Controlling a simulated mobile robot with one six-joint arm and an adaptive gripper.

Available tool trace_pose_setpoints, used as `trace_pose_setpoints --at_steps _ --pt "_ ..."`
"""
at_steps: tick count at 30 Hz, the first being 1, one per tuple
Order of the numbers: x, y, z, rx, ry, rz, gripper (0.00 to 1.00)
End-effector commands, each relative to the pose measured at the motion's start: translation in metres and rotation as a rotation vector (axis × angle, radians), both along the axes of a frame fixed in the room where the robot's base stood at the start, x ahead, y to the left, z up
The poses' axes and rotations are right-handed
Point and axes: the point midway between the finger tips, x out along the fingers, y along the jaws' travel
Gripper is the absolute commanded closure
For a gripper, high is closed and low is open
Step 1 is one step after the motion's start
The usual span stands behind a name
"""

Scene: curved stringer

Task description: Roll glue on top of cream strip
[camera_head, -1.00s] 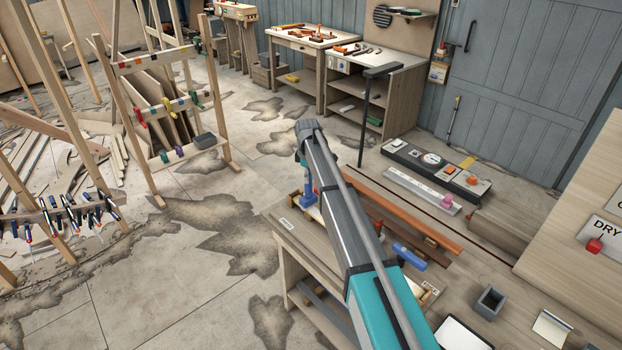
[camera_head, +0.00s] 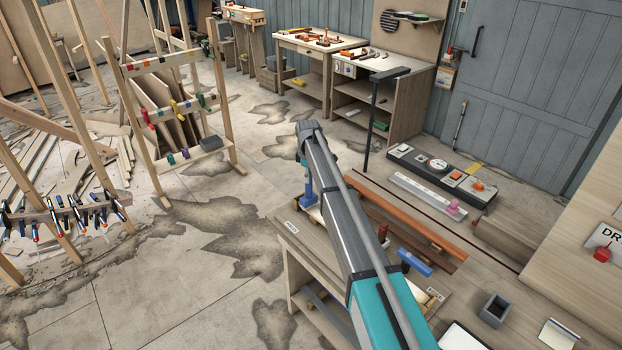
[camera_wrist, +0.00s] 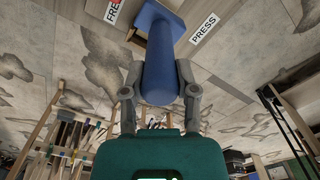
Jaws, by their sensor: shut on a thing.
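My gripper (camera_wrist: 160,92) is shut on a blue tool (camera_wrist: 160,60), a rounded handle with a square blue end. In the head view the tool (camera_head: 308,196) hangs below my arm's end at the bench's left side. Its working face is hidden. A pale, cream-coloured piece (camera_head: 316,214) shows just beside the tool's lower end, mostly hidden by my arm; I cannot tell whether they touch. I cannot clearly make out the cream strip.
The workbench (camera_head: 470,297) holds orange-brown strips (camera_head: 400,218), a grey open box (camera_head: 494,309) and a paper pad (camera_head: 557,334). Labels reading FREE (camera_wrist: 112,10) and PRESS (camera_wrist: 203,27) show in the wrist view. A wooden clamp rack (camera_head: 180,108) stands left; floor between is open.

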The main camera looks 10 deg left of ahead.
Motion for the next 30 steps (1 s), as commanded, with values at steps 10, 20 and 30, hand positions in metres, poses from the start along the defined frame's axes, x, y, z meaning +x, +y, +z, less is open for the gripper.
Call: trace_pose_setpoints --at_steps 10,20,30 --pt "0.008 0.008 0.000 0.001 0.000 0.000 1.00" --pt "0.008 0.008 0.003 0.001 0.000 0.000 1.00" --pt "0.008 0.008 0.026 0.000 0.000 0.000 1.00"
